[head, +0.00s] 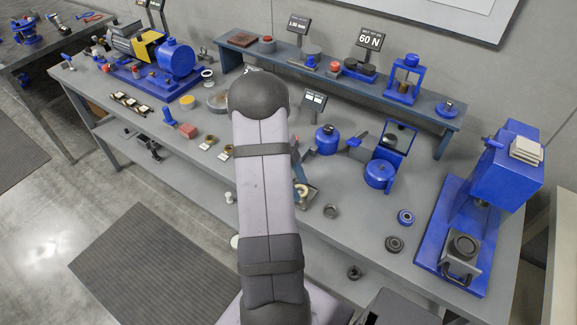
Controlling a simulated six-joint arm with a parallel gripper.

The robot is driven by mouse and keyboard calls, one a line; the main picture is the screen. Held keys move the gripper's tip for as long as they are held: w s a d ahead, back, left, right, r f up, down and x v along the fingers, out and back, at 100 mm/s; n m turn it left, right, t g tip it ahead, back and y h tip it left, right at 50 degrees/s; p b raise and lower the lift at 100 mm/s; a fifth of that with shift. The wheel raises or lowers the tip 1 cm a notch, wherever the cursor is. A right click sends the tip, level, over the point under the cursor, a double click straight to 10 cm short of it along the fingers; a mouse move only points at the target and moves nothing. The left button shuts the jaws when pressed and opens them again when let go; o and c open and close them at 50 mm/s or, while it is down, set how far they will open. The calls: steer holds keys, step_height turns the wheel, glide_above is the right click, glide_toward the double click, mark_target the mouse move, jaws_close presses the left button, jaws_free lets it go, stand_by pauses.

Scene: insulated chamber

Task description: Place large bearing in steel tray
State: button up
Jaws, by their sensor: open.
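A dark ring-shaped part (394,244), which looks like a bearing, lies flat on the bench at right. A smaller ring with a blue face (405,217) lies just behind it, apart from it. I cannot tell for sure which is the large bearing. A small grey tray (312,197), perhaps the steel tray, shows in part just right of my arm, with a pale ring-like item at it. My arm covers its left side. My gripper is not seen; my arm hides the space behind it.
A blue press (512,185) stands at the right end, with a dark round part in its steel holder (472,268). A raised shelf (430,112) runs along the back. A motor-pump set (150,55) stands far left.

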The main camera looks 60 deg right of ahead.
steer(key=b+v, duration=0.3)
steer(key=v, duration=0.8)
steer(key=shift+w+a+r, duration=0.1)
steer(key=shift+w+r, duration=0.05)
steer(key=shift+w, duration=0.05)
steer(key=w+a+f+n+t, duration=0.1)
steer(key=w+a+n, duration=0.2)
steer(key=a+n, duration=0.55)
steer(key=w+a+n+t, duration=0.1)
steer(key=w+a+n, duration=0.1)
steer(key=a+n, duration=0.6)
steer(key=s+a+f+n+t, duration=0.1)
steer(key=s+a+f+n, duration=0.1)
steer(key=a+n, duration=0.6)
steer(key=s+a+f+n+t+y, duration=0.1)
steer(key=s+a+n, duration=0.3)
steer(key=a+n, duration=0.4)
steer(key=shift+s+a+f, duration=0.3)
steer(key=shift+a+f, duration=0.25)
steer(key=shift+a, duration=1.2)
steer(key=shift+n, duration=0.25)
